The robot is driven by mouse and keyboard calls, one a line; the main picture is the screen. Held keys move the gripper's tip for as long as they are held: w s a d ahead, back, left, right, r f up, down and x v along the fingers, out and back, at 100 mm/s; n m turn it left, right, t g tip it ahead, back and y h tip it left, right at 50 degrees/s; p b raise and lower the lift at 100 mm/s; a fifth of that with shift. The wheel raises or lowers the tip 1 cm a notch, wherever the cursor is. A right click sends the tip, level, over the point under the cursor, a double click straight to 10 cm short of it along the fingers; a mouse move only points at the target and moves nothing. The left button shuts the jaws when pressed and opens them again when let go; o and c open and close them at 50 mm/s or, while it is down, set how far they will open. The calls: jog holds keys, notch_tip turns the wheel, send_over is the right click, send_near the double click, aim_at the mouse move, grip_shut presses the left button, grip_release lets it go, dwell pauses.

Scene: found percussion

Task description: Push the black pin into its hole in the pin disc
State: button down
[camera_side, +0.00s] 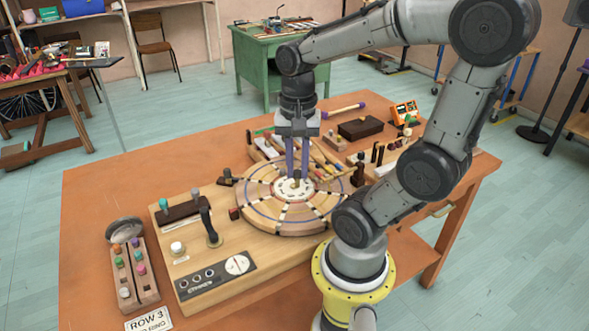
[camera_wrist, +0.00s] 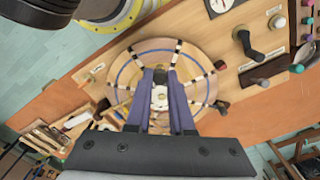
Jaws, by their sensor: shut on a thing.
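The pin disc (camera_side: 255,205) is a round wooden wheel with blue rings, dark and light rim marks and a white hub; it also shows in the wrist view (camera_wrist: 125,70). My gripper (camera_side: 296,172) points straight down over the hub, its two purple fingers close together. In the wrist view my gripper (camera_wrist: 161,73) is shut on a small dark brownish piece at the hub. I cannot tell whether this piece is the black pin, or how deep it sits. Dark upright pins (camera_side: 377,153) stand in a wooden block behind the disc.
A board with levers and a black panel (camera_side: 215,275) lies left of the disc. A wooden peg rack (camera_side: 133,272) stands at the table's front left. Mallets (camera_side: 345,112), a dark block (camera_side: 360,128) and an orange device (camera_side: 405,112) lie behind. The table's left back is clear.

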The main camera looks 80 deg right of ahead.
jog(key=w+d+f, duration=0.2)
jog(key=w, duration=0.4)
jog(key=w+d+f, duration=0.1)
jog(key=w+f, duration=0.1)
jog(key=w, duration=0.5)
jog(key=shift+w+d+f, duration=0.15)
jog(key=shift+d+f, duration=0.15)
jog(key=shift+d, duration=0.1)
jog(key=shift+f, duration=2.85)
jog(key=shift+f, duration=1.6)
jog(key=c, duration=0.7)
grip_release()
